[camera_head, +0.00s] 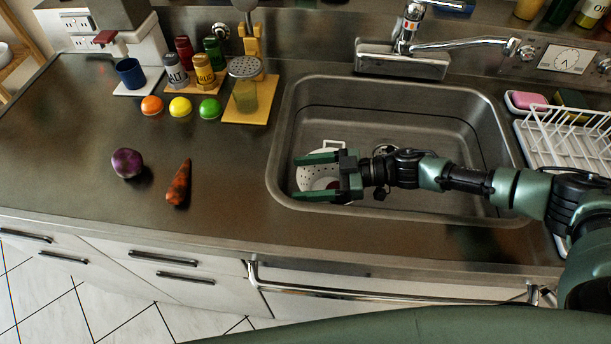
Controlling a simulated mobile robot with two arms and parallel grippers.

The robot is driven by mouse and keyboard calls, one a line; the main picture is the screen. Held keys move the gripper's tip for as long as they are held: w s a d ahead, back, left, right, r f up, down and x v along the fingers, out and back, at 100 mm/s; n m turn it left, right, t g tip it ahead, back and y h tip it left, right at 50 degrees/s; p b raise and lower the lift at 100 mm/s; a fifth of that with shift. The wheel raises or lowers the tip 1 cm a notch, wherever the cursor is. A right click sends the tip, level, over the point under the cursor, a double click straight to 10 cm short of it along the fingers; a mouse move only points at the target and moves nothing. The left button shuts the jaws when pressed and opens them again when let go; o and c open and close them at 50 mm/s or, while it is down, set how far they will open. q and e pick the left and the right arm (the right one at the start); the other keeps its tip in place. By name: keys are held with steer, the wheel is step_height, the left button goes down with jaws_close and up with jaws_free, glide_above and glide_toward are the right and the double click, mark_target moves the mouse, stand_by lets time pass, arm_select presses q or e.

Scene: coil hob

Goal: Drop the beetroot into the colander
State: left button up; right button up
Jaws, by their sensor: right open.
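A white colander (311,181) with small holes sits in the left part of the sink, partly covered by my right gripper. My right gripper (297,177) is over the colander, its two green fingers spread wide and pointing left. A small dark red patch (333,184) shows in the colander between the fingers; it may be the beetroot, mostly hidden by the gripper. A round purple vegetable (127,163) with a paler patch lies on the counter at the left; I cannot tell if it is a beetroot or a turnip. My left gripper is not in view.
A carrot (179,184) lies beside the purple vegetable. Orange, yellow and green balls or fruits (181,107) stand in a row before the spice jars (178,74). The metal sink (283,150) has a tap (407,35) behind it and a white dish rack (560,140) at right.

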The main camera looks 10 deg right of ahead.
steer(key=r+b+v, duration=0.1)
steer(key=v, duration=1.1)
